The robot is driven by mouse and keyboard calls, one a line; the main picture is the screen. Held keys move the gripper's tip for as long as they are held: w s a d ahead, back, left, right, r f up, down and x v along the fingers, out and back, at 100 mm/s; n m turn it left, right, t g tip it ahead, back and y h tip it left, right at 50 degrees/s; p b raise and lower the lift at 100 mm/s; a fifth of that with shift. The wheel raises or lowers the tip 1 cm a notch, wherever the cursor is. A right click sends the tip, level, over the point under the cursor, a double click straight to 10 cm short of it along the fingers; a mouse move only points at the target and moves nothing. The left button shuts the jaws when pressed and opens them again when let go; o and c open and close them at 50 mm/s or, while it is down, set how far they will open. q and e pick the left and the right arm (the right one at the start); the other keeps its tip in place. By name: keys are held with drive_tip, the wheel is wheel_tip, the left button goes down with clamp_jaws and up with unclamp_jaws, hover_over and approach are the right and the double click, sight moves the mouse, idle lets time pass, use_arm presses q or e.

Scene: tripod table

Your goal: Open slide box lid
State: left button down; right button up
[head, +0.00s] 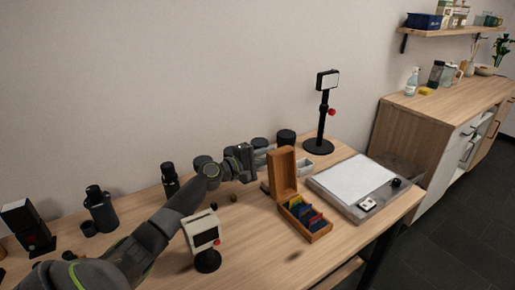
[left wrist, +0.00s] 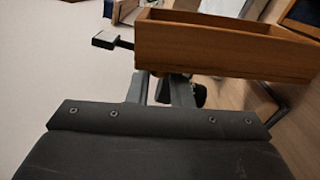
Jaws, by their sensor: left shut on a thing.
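The wooden slide box (head: 318,234) stands on the table with colored slides in its compartments. Its wooden lid (head: 283,175) is swung up and stands about upright at the back of the box. My left gripper (head: 263,153) is beside the lid's upper left edge and is shut on the lid. In the left wrist view the lid (left wrist: 225,45) spans the top, in front of the gripper fingers (left wrist: 168,90). The exact contact is partly hidden. My right gripper is not in view.
A light panel (head: 356,180) lies right of the box, with a small white slide mount on its near edge. A lamp on a black stand (head: 319,146) is behind. A small white viewer (head: 202,232) stands left of the box, near my left arm. Black canisters line the wall.

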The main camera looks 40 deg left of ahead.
use_arm(q)
drive_tip(key=shift+s+d+r+m, duration=0.2)
drive_tip(key=shift+d+m, duration=0.15)
drive_tip(key=shift+d, duration=0.05)
drive_tip(key=shift+s+d+r+m, duration=0.15)
drive_tip(key=shift+d+r+m, duration=0.05)
drive_tip(key=shift+d+m, duration=0.15)
drive_tip(key=shift+a, duration=0.1)
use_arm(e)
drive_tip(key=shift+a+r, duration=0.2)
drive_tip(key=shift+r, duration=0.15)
use_arm(q)
drive_tip(key=c, duration=1.7)
unclamp_jaws()
drive_tip(key=shift+f, duration=0.1)
drive_tip(key=o, duration=0.4)
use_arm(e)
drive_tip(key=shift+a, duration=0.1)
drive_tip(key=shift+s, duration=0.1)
